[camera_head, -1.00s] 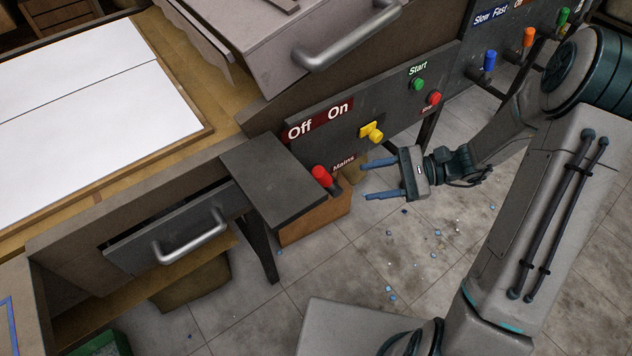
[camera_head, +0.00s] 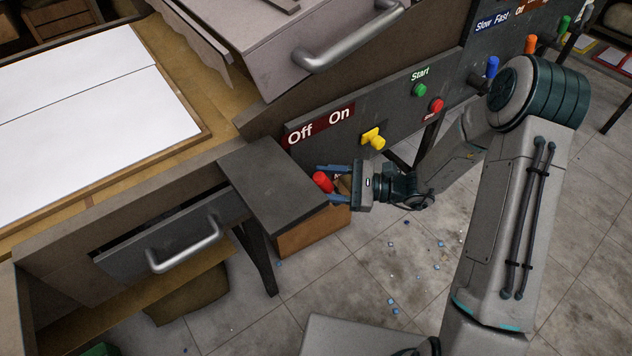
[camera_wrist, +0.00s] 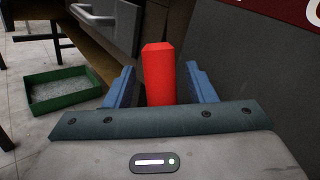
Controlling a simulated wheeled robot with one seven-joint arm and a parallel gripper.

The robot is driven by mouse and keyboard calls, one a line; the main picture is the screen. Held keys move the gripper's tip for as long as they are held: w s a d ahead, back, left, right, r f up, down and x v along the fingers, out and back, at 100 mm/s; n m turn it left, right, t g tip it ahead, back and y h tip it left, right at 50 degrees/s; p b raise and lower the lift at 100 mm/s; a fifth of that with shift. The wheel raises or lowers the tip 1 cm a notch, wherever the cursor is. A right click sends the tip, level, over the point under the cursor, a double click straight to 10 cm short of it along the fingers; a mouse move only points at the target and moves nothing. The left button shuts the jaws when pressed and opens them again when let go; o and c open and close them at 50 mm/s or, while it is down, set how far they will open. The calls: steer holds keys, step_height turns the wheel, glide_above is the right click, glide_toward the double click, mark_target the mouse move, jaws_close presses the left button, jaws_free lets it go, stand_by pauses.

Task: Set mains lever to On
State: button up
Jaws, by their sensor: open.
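The mains lever (camera_head: 322,182) has a red handle and sits low on the dark panel, below the Off and On label (camera_head: 320,124). In the wrist view the red handle (camera_wrist: 159,75) stands upright between my two blue fingers, with a visible gap on each side. My gripper (camera_head: 334,183) is open around the lever, one finger on its far side and one on its near side. The lever's base is hidden by my gripper and the dark shelf. The handle is under the Off side of the label.
A dark shelf (camera_head: 267,185) juts out just left of the lever. A yellow knob (camera_head: 374,139), a green Start button (camera_head: 419,90) and a red button (camera_head: 436,106) are on the panel to the right. A green bin (camera_wrist: 62,90) stands on the floor, left in the wrist view.

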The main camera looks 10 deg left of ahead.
steer(key=shift+s+a, duration=0.15)
steer(key=shift+a, duration=1.1)
jaws_close()
